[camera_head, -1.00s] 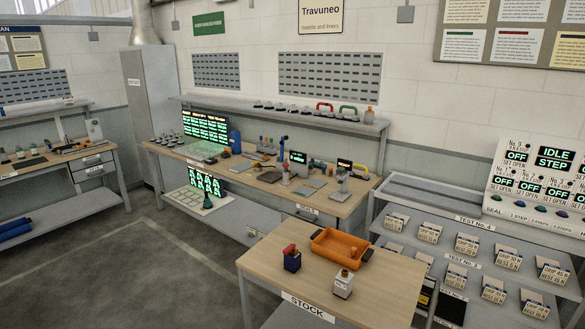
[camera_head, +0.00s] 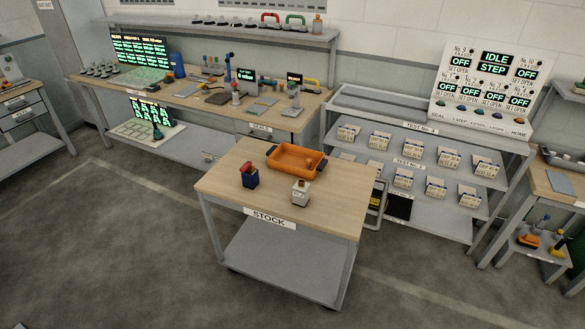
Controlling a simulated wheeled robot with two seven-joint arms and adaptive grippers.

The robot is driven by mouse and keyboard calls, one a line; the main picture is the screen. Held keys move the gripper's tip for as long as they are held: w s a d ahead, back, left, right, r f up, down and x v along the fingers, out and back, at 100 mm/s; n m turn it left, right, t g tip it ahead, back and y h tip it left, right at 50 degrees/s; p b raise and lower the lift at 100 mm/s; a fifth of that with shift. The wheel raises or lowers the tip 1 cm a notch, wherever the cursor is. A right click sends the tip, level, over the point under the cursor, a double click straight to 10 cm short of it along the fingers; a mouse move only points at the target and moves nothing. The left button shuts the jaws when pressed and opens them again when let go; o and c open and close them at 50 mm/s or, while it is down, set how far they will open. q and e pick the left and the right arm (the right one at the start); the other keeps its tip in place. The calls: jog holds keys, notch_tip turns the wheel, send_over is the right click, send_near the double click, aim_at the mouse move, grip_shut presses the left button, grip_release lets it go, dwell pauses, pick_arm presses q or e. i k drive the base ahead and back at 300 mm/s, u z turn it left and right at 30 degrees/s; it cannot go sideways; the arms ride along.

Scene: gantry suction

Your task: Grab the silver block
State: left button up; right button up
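A silver-white block (camera_head: 300,194) with a small knob on top stands upright near the front right of the wooden stock table (camera_head: 225,187). A dark blue block (camera_head: 250,178) with a red top stands to its left on the same table. An orange tray (camera_head: 297,173) with dark handles lies behind both blocks. Neither of my grippers shows in the view.
The stock table has a grey lower shelf (camera_head: 280,265) that looks empty. A grey rack (camera_head: 405,210) with several small boxes and a control panel (camera_head: 490,85) stands at the right. A long workbench (camera_head: 200,100) with tools is behind. The floor (camera_head: 110,240) in front and left is clear.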

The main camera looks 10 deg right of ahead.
aim_at(301, 189)
jog(key=u, duration=0.6)
jog(key=i, duration=1.2)
jog(key=z, duration=0.35)
